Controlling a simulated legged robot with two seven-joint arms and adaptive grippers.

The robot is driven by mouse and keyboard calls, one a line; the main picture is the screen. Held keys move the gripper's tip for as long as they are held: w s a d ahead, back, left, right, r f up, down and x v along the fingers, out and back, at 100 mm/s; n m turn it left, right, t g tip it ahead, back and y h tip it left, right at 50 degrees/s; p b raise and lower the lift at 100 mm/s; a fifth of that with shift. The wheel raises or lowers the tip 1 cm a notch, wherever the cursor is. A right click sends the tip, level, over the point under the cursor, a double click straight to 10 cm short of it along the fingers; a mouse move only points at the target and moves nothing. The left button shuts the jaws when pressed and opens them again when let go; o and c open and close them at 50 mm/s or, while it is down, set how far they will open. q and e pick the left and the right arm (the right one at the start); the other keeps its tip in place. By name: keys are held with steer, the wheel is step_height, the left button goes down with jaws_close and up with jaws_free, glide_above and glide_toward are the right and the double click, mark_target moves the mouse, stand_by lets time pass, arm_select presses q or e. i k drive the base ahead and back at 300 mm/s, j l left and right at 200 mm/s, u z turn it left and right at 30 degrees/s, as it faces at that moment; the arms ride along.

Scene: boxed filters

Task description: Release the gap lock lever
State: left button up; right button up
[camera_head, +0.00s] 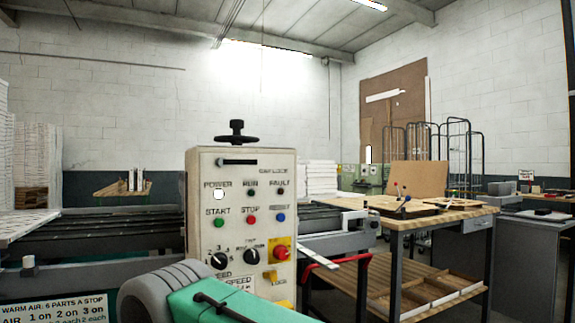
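A cream control panel (203,170) stands upright in the middle of the head view. Near its top edge is a short black lever (238,161) lying about level, with the label "GAP LOCK" (273,171) below and to the right of it. A black handwheel knob (236,132) sits on top of the panel. Neither of my grippers can be made out in this view, and nothing touches the lever.
The panel carries a green start button (219,222), a red stop button (252,220), rotary knobs and a red button on yellow (281,253). A grey ribbed, rounded part (150,293) and a green block (225,300) cover its lower front. A wooden-topped table (470,213) stands right.

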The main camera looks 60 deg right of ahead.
mark_target(220, 162)
steer(key=z, duration=1.55)
